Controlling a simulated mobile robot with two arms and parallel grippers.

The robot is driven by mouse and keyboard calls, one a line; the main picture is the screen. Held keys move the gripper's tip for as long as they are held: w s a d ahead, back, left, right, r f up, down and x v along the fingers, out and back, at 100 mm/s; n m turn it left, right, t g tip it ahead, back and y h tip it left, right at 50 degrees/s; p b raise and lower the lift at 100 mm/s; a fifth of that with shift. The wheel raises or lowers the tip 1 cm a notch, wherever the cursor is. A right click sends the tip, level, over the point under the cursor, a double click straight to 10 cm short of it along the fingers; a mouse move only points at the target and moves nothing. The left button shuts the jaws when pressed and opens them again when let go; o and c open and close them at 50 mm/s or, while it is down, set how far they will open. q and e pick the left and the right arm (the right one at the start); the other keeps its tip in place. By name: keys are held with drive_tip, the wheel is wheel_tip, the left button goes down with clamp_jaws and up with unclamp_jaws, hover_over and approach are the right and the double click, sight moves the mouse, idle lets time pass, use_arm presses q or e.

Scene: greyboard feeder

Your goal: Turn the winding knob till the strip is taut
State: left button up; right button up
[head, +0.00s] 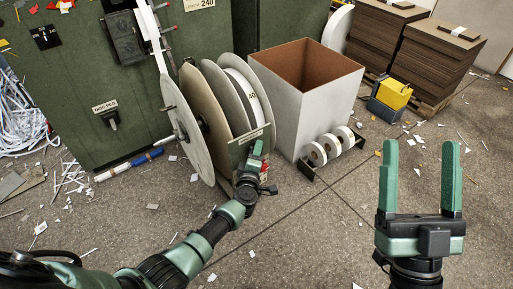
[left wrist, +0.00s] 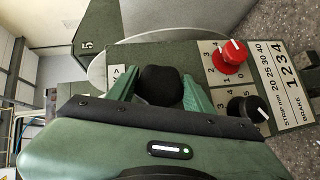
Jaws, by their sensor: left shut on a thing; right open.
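The reel stand holds large grey and tan discs (head: 202,113), with a green control panel at its front right. My left gripper (head: 256,160) reaches in from below and meets this panel. In the left wrist view its green fingers are shut around a black rounded knob (left wrist: 160,82), the winding knob; the fingers partly hide it. A red knob (left wrist: 230,54) and another black knob (left wrist: 247,108) sit beside it, apart from the fingers. A white strip (head: 153,32) comes down to the reel from above; its tension is hard to judge. My right gripper (head: 420,172) is open and empty.
A large open carton (head: 318,104) stands right of the reel, with small white rolls (head: 330,146) on a rack before it. A yellow-topped box (head: 394,93) and brown board stacks (head: 432,58) stand farther right. The scrap-littered floor is otherwise open around my right gripper.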

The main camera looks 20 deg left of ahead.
use_arm(q)
drive_tip(key=shift+a+r+p, duration=0.1)
drive_tip(key=shift+r+p, duration=0.1)
drive_tip(key=shift+p, duration=0.75)
drive_tip(key=shift+f+m+g+p, duration=0.2)
drive_tip(key=shift+m+g+p, duration=0.15)
drive_tip(key=shift+p, duration=0.25)
use_arm(e)
drive_tip(key=w+f+g+h, duration=0.3)
drive_tip(key=f+g, duration=0.6)
drive_tip(key=f, duration=0.5)
drive_tip(key=shift+w+d+f, duration=0.25)
drive_tip(key=shift+w+d, duration=0.2)
drive_tip(key=shift+w, duration=0.35)
use_arm(q)
drive_tip(key=o, duration=1.4)
drive_tip(key=shift+c, duration=0.2)
